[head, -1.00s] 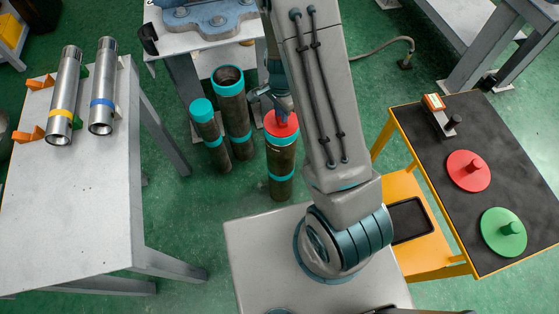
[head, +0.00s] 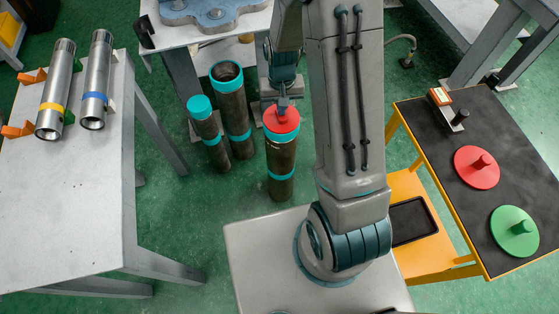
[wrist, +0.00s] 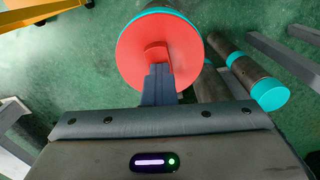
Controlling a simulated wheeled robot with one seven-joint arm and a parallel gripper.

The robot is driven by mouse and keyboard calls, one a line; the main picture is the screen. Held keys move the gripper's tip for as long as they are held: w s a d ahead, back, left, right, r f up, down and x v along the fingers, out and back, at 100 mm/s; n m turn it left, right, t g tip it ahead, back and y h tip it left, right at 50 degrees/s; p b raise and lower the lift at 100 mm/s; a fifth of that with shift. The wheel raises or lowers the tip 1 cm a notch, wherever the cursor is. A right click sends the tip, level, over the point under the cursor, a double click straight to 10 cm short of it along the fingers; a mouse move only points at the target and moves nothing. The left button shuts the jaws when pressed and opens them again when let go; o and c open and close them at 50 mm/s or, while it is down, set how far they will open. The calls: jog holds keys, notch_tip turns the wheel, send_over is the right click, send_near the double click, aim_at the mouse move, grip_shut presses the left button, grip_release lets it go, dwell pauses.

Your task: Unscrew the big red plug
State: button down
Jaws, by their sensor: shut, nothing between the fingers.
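A red plug (head: 283,122) sits on top of an upright dark pipe (head: 281,160) with teal bands. The plug also shows large in the wrist view (wrist: 135,62), with a raised red grip at its middle. My gripper (head: 283,104) is over the plug, pointing down, its fingers shut and empty. In the wrist view the shut fingertips (wrist: 158,72) overlap the raised grip and hide part of it. I cannot tell whether they touch it. Another red plug (head: 471,176), a disc with a knob, lies on the black-topped table.
Two more upright pipes (head: 232,105) (head: 208,130) stand close left of the plugged pipe. A green plug (head: 511,241) lies on the black-topped table (head: 455,205). Two steel pipes (head: 56,90) (head: 96,80) lie on the left table (head: 70,210).

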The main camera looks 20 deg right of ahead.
jog(key=n, duration=0.2)
jog(key=shift+n, duration=0.4)
jog(key=shift+n, duration=0.6)
jog(key=n+p, duration=0.1)
jog(key=n, duration=0.3)
jog(key=shift+r, duration=0.15)
jog(key=n+p, duration=0.3)
jog(key=n, duration=0.3)
jog(key=shift+r+n, duration=0.15)
jog(key=shift+n, duration=0.15)
jog(key=shift+f+n+p, duration=0.25)
jog(key=shift+n+p, duration=0.1)
jog(key=shift+n, duration=0.85)
jog(key=c, duration=1.7)
grip_release()
